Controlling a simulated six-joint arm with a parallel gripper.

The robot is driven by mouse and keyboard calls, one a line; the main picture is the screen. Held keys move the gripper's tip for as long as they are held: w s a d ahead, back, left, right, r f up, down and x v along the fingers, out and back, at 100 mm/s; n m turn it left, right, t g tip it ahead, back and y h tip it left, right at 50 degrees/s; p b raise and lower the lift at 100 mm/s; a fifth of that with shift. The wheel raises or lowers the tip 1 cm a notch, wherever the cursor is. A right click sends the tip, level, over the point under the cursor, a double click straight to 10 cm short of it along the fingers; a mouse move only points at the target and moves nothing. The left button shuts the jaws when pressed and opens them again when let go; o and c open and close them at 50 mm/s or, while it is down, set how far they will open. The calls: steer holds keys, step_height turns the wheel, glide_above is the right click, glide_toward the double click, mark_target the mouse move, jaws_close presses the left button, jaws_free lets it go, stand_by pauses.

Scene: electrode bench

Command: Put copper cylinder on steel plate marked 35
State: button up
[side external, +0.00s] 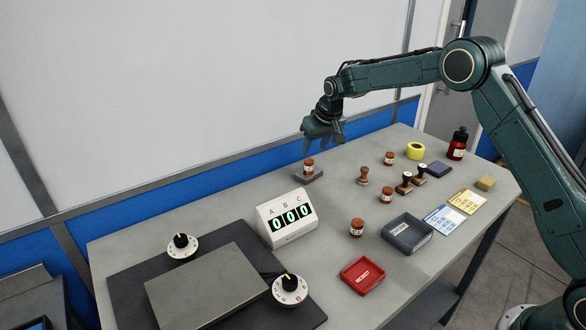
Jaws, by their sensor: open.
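Several small copper-brown cylinders with pale labels stand on the bench. One cylinder (309,165) stands on a small dark grey slab (314,177) at the back edge. Others are a back-right cylinder (389,158), a middle cylinder (386,194) and a front cylinder (357,227). Their label text is too small to read. A large flat grey plate (205,285) lies on a dark mat at front left; I see no readable 35 on it. My gripper (324,140) is open and empty, above and slightly right of the cylinder on the slab, apart from it.
A display box (287,217) reading 000 stands between the plate and the cylinders. Two dials (181,245) flank the plate. A red tray (362,275), a dark tray (406,233), stamps (404,184), yellow tape (415,150) and a red bottle (457,144) occupy the right side.

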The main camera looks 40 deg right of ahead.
steer(key=shift+v, duration=2.2)
steer(key=shift+r, duration=0.1)
steer(key=s+a+r, duration=0.1)
steer(key=s+r, duration=0.7)
steer(key=s, duration=0.3)
steer(key=s+a+r, duration=0.1)
steer(key=s+r, duration=0.6)
steer(key=s, duration=0.4)
steer(key=s+f, duration=0.1)
steer(key=s, duration=1.1)
steer(key=s+a+f+n+t, duration=0.1)
steer(key=s+f, duration=0.1)
steer(key=s, duration=0.9)
steer(key=shift+s+a+f, duration=0.25)
steer(key=shift+s+a, duration=0.1)
steer(key=shift+s, duration=0.05)
